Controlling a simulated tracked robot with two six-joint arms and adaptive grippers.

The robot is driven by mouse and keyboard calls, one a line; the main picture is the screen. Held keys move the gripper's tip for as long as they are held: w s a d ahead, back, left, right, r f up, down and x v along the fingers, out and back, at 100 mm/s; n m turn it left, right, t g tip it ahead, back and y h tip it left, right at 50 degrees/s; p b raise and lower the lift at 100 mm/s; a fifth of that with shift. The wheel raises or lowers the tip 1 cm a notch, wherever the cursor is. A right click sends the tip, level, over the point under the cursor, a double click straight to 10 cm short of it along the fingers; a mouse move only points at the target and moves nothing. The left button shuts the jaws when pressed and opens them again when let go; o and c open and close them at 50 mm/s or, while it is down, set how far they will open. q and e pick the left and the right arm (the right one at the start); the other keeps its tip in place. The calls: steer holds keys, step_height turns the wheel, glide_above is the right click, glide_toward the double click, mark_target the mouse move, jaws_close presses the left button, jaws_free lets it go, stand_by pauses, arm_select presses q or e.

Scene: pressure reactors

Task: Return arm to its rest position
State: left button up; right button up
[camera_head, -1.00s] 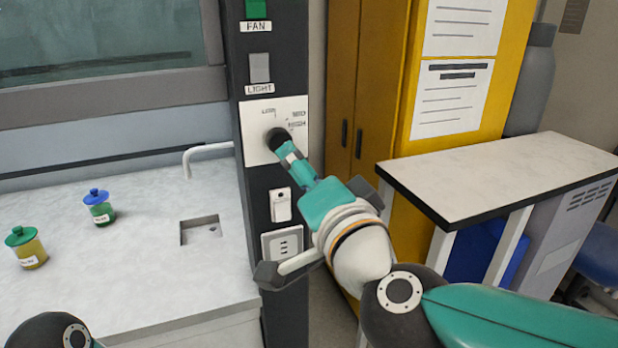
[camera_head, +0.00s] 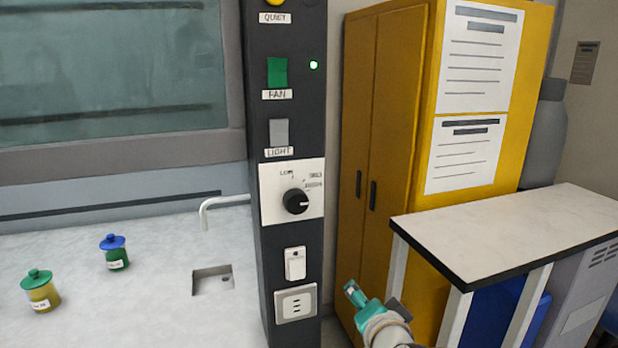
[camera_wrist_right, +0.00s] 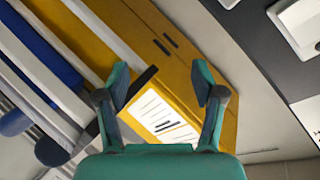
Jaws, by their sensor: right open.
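My right gripper (camera_head: 357,294) is low in the head view, in front of the yellow cabinet and clear of the control column. In the right wrist view its two fingers (camera_wrist_right: 161,85) are spread apart with nothing between them. The black rotary knob (camera_head: 296,201) on the column's white plate is free, with nothing touching it. Its pointer mark faces right, near the lower printed labels. My left gripper is not in view.
The dark column (camera_head: 288,110) carries a green FAN switch (camera_head: 277,72), a LIGHT switch (camera_head: 279,132) and a socket (camera_head: 296,303). A side table (camera_head: 510,235) stands at right by the yellow cabinet (camera_head: 385,130). Two lidded jars (camera_head: 114,252) (camera_head: 41,290) stand on the left worktop.

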steer(key=s+d+f+n+g+p, duration=0.1)
steer(key=s+d+f+g, duration=0.15)
steer(key=f, duration=0.75)
steer(key=s+d+f+n+g, duration=0.1)
steer(key=s+d+f+g, duration=0.2)
steer(key=f, duration=0.7)
steer(key=s+d+f+n+g+p, duration=0.15)
steer(key=s+f, duration=0.25)
steer(key=f, duration=0.6)
steer(key=s+a+f+n+g+y, duration=0.1)
steer(key=s+a+f+g, duration=0.1)
steer(key=s, duration=0.6)
steer(key=s+a+f+n+g+y, duration=0.2)
steer(key=s+a+f+g, duration=0.1)
steer(key=s+f, duration=0.4)
steer(key=shift+s+a+g, duration=0.15)
steer(key=shift+s+g, duration=0.35)
steer(key=shift+s, duration=0.75)
